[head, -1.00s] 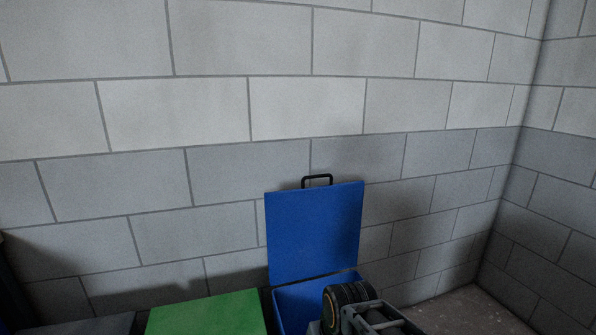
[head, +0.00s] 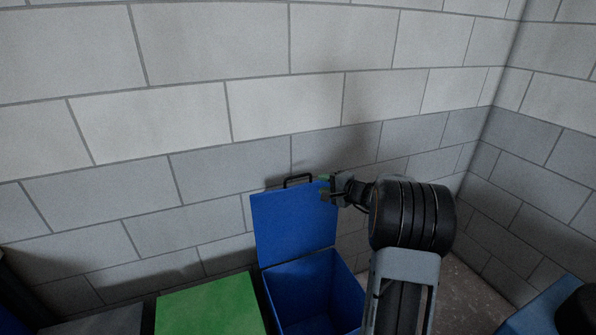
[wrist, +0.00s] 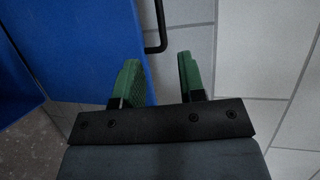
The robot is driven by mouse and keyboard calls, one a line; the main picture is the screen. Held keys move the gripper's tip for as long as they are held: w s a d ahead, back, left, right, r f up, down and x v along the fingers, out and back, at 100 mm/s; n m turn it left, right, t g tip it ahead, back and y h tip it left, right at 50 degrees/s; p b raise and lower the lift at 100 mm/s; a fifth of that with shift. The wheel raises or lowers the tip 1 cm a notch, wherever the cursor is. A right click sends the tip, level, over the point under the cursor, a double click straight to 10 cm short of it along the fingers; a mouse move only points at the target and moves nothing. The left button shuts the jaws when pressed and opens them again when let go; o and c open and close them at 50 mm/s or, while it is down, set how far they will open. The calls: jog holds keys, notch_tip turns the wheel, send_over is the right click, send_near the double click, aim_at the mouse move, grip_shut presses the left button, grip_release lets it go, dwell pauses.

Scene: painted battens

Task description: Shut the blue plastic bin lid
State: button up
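The blue bin (head: 285,290) stands against the block wall with its blue lid (head: 293,228) raised upright, leaning back near the wall. The bin's inside is open to view. A black handle (head: 298,180) sits on the lid's top edge; it also shows in the wrist view (wrist: 158,30). My gripper (head: 326,190) is at the lid's upper right corner. In the wrist view its two green fingers (wrist: 160,82) are apart with nothing between them. One finger overlaps the lid's edge (wrist: 95,45) in that view; I cannot tell whether they touch.
A green-topped box (head: 208,306) stands left of the bin, with a dark grey one (head: 100,320) farther left. The block wall (head: 200,130) is close behind the lid. Bare floor (head: 465,290) shows at the right.

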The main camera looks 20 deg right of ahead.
aim_at(299, 177)
jog(key=p+x, duration=0.3)
jog(key=x, duration=1)
jog(key=shift+c, duration=0.3)
grip_shut()
jog(key=shift+s, duration=0.1)
